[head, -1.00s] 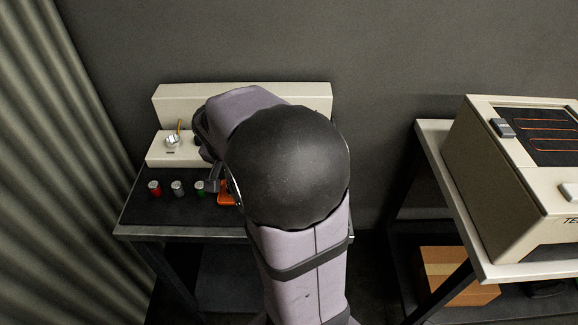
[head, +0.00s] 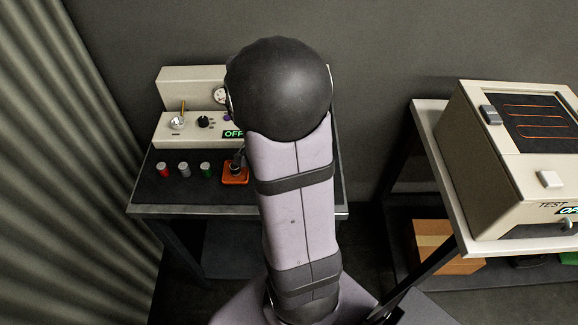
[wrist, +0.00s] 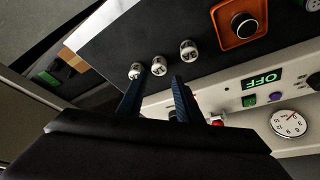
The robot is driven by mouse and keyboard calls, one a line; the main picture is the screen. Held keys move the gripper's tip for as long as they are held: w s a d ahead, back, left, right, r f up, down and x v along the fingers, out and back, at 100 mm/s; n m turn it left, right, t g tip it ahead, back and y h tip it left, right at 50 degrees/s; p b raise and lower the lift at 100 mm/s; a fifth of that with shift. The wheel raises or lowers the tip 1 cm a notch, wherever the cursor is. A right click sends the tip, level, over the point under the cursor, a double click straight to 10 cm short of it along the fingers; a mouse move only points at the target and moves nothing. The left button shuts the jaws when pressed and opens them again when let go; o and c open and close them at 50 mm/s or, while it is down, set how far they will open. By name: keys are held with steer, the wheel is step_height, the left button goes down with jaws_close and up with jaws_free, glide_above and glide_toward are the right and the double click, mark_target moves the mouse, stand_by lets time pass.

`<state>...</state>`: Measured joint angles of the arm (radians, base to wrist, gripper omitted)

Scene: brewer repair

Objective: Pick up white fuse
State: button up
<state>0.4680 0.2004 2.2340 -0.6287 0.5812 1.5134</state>
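Three pale, short cylinders stand in a row on the dark mat in the wrist view, with dark marks on their ends: a left one (wrist: 136,70), a middle one (wrist: 159,66) and a right one (wrist: 188,48). I cannot tell which is the white fuse. My gripper (wrist: 158,82) is open and empty, its fingertips either side of the middle cylinder in the picture; the gap in depth is unclear. In the head view my arm hides the gripper and these cylinders. A grey-white fuse (head: 184,170) stands there between a red fuse (head: 163,169) and a green fuse (head: 206,169).
An orange base with a black knob (head: 235,176) sits on the mat, right of the green fuse. The cream brewer panel (head: 165,135) stands behind, with a lit OFF display (wrist: 262,80) and a gauge (wrist: 290,122). A cream test unit (head: 470,150) stands on another table at right.

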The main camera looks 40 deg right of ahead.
steer(key=shift+s+d+f+p, duration=0.2)
steer(key=shift+f+p, duration=0.1)
steer(key=shift+f, duration=0.2)
steer(key=shift+p+x, duration=0.3)
steer(key=shift+x, duration=1.75)
steer(key=shift+w, duration=0.15)
jaws_close()
